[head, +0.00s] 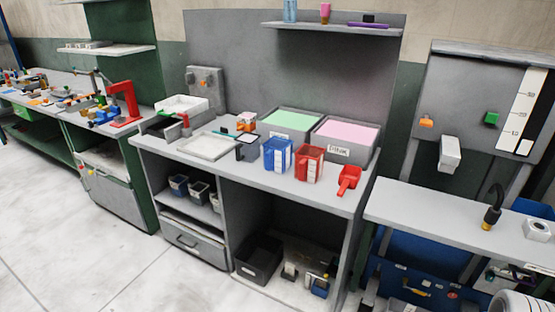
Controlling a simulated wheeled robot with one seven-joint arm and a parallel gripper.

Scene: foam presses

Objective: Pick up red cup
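The red cup (301,165) stands upright on the grey workbench (332,196), right of the middle of the head view. It has a white marked panel on its side. A blue cup (270,154) of similar shape stands just to its left. A red scoop (349,180) lies to its right, near the bench's right end. My gripper is not in view, so its place relative to the red cup is not shown.
Grey bins with green (289,119) and pink (347,134) contents stand behind the cups. A shelf (335,29) hangs above. A white tray (207,145) lies to the left. Open floor (120,255) lies in front at the left.

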